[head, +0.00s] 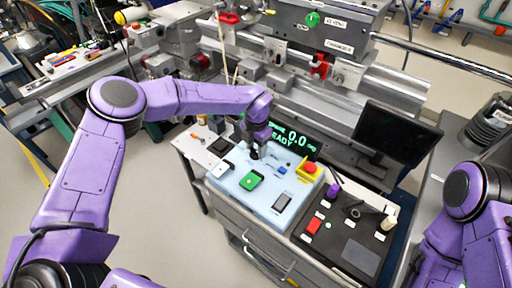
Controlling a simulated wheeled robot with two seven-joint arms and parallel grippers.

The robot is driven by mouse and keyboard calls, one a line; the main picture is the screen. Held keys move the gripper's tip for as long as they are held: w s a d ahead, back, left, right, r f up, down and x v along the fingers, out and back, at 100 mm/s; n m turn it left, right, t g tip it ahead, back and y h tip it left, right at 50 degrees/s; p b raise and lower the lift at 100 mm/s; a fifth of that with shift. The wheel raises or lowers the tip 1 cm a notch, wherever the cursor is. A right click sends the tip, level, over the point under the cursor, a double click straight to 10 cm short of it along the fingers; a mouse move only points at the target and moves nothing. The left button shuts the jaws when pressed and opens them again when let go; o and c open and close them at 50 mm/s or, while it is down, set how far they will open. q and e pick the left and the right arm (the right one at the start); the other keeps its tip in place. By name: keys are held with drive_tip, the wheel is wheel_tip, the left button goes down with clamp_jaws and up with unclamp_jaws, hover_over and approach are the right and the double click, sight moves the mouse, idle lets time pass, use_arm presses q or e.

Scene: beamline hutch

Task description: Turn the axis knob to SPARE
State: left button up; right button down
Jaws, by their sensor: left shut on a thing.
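A pale blue control panel (225,185) lies on top of a grey cabinet. My left gripper (256,154) points down at the panel's back part, just in front of the display. It is shut on the axis knob, which it mostly hides. The knob's pointer and the SPARE label cannot be made out at this size. My right arm stands at the right edge, and its gripper is out of view.
A display (293,138) reads 0.0. A black controller (345,235) and a dark monitor (397,135) are to the right.

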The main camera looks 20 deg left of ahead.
sight(256, 150)
use_arm(q)
drive_tip(key=shift+m, duration=0.3)
drive_tip(key=o, duration=1.1)
drive_tip(key=shift+c, duration=0.2)
drive_tip(key=shift+r, duration=0.1)
drive_tip(key=shift+r, duration=0.4)
wheel_tip(256, 150, up, 10)
drive_tip(key=b, duration=0.2)
drive_tip(key=shift+f, duration=0.2)
